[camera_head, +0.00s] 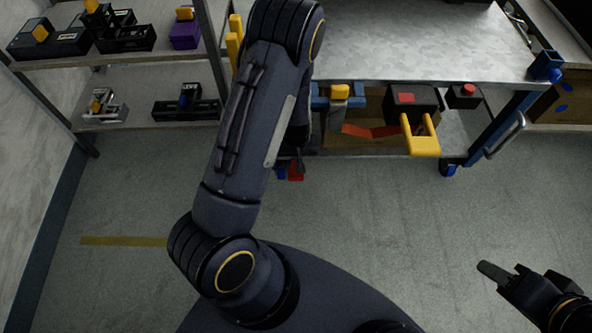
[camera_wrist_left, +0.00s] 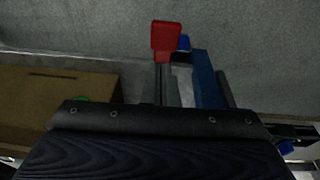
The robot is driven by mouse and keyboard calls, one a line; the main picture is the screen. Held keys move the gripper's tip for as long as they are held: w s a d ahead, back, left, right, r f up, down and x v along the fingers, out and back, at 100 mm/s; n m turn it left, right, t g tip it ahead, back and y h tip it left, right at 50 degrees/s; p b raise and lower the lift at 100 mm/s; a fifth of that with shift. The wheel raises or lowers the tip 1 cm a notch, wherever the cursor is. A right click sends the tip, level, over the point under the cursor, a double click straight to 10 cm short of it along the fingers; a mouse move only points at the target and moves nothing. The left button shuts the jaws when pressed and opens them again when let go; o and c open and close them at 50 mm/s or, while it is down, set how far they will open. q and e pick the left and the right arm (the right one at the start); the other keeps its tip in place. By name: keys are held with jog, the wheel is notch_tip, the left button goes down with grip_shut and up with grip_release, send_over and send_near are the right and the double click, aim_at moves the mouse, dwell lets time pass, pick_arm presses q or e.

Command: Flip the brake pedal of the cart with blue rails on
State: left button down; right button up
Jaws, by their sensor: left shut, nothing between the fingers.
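The cart with blue rails (camera_head: 515,105) stands at upper right in the head view, with a metal top. Its red brake pedal (camera_head: 296,174) shows low at the cart's near left corner, beside a blue caster (camera_head: 281,173). The pedal also shows in the left wrist view (camera_wrist_left: 166,36), at the top middle. My left gripper (camera_head: 299,158) is shut and empty, just above the pedal in the head view, mostly hidden by my arm. Whether it touches the pedal, I cannot tell. My right gripper (camera_head: 508,274) is at lower right, away from the cart; its finger gap is unclear.
Grey shelving (camera_head: 140,75) with boxes and tools stands at upper left. A yellow-handled tool (camera_head: 421,140) and red-topped boxes are on the cart's lower level. The floor (camera_head: 390,220) in front of the cart is clear, with a yellow strip (camera_head: 122,241) at left.

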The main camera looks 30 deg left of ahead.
pick_arm(q)
jog(key=shift+a+f+y, duration=0.3)
jog(key=shift+f, duration=0.5)
jog(key=shift+f, duration=0.1)
jog(key=f+b, duration=0.1)
jog(key=f, duration=0.2)
jog(key=w+f+b, duration=0.1)
jog(key=f+b, duration=0.1)
jog(key=f, duration=0.1)
jog(key=a+f+b, duration=0.1)
jog(key=f, duration=0.2)
jog(key=shift+w+f+b, duration=0.25)
jog(key=shift+f+b, duration=0.05)
jog(key=shift+f, duration=0.05)
jog(key=shift+d, duration=0.1)
